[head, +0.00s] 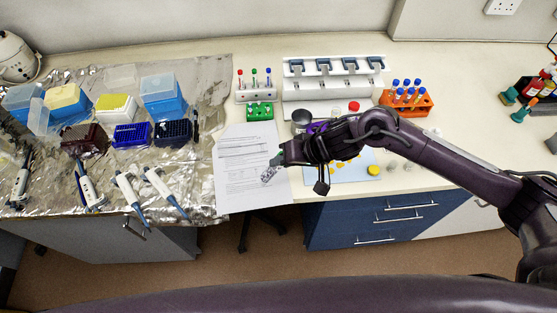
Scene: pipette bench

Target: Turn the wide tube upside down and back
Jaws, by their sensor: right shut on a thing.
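My right gripper (281,156) comes in from the right over the printed sheets near the bench's front edge. It is shut on a short clear tube (268,174), the wide tube. The tube slants, with its clear end pointing down and to the left. Its upper end is at the fingers and partly hidden by them. Small dark marks or contents show in the clear part, too small to make out. The tube appears to be above the sheets, but I cannot tell how high. My left gripper is not in view.
Printed sheets (231,187) lie under the tube. Behind stand a green rack (259,110), a white rack (256,97) with capped tubes, a white pipette stand (335,92) and an orange rack (417,106). Pipettes (127,190) and tip boxes (163,105) lie on foil at left.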

